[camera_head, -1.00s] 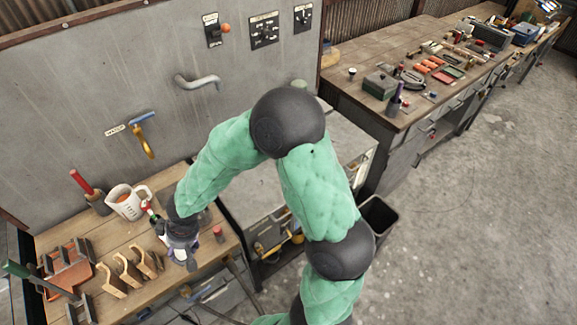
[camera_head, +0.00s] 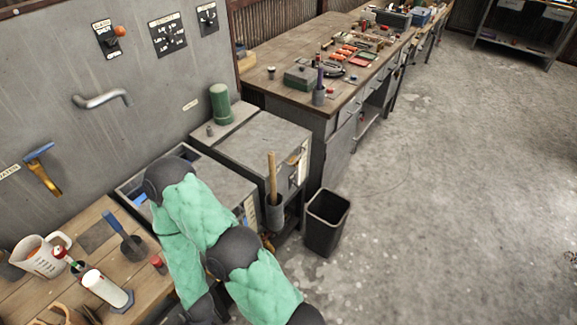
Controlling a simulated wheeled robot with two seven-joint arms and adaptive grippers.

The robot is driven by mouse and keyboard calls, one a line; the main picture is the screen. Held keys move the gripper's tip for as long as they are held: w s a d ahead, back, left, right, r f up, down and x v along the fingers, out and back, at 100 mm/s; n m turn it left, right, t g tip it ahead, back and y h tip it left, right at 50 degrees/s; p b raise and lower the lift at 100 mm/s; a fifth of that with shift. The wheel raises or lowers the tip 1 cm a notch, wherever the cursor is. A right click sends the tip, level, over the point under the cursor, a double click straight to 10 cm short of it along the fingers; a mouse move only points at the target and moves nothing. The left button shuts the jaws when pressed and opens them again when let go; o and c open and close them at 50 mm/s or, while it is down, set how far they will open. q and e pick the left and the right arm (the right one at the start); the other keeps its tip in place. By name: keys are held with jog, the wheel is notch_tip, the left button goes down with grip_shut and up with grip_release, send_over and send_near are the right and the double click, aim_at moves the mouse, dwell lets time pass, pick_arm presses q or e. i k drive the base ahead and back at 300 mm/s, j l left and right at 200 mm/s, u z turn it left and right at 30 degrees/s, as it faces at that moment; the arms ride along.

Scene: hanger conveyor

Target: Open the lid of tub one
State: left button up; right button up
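Two grey boxy tubs stand between the wooden bench and the long workbench. The farther tub (camera_head: 265,145) has a flat grey lid that looks closed. The nearer tub (camera_head: 130,187) shows a dark rim with something blue inside along its back left edge. A grey panel covers part of its top, and my arm hides much of it. I cannot read which tub is tub one. A green-sleeved arm of mine, apparently the right, rises from the bottom and bends over the nearer tub. Its dark wrist is at the bottom edge, and its fingers do not show. My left gripper is not in view.
The wooden bench (camera_head: 85,240) at lower left holds a measuring jug (camera_head: 40,256), a white cylinder (camera_head: 103,288) and a blue-handled tool (camera_head: 117,230). A green canister (camera_head: 220,103) stands behind the tubs. A black bin (camera_head: 326,222) stands on the floor, which is open to the right.

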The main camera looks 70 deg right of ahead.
aim_at(249, 145)
jog(key=z, duration=1.85)
